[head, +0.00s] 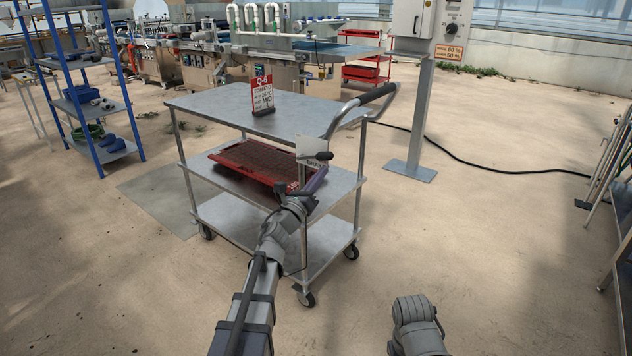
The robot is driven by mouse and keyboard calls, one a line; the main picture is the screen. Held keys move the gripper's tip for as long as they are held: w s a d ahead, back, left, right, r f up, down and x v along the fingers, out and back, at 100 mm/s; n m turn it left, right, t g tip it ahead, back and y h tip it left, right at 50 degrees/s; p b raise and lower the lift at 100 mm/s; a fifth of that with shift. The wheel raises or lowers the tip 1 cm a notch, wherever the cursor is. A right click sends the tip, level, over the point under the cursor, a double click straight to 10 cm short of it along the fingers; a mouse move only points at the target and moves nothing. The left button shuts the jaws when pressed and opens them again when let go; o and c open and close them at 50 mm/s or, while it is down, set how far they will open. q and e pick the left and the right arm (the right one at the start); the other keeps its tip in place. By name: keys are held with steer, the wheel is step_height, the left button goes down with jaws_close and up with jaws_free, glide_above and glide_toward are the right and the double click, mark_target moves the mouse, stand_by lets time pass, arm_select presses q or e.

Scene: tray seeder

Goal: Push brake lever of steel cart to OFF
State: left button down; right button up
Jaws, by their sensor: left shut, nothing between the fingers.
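The steel cart (205,105) stands ahead of me, with three shelves, casters and a black-gripped push handle (377,94) at its right. A white brake plate (311,146) with partly readable lettering is at its near right corner. The brake lever (322,156), with a dark knob, shows in front of the plate; its exact setting is too small to read. My left gripper (318,179) is shut and empty, just below the lever and plate; I cannot tell whether it touches the lever. Of my right arm only a grey link shows at the bottom; its gripper is out of view.
A red seed tray (232,163) lies on the cart's middle shelf, and a red-and-white sign (262,94) stands on top. A control box post (420,125) stands behind right, with a black cable on the floor. A blue rack (113,78) is at left.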

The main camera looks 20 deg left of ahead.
steer(key=shift+r+p, duration=0.3)
steer(key=shift+r, duration=0.25)
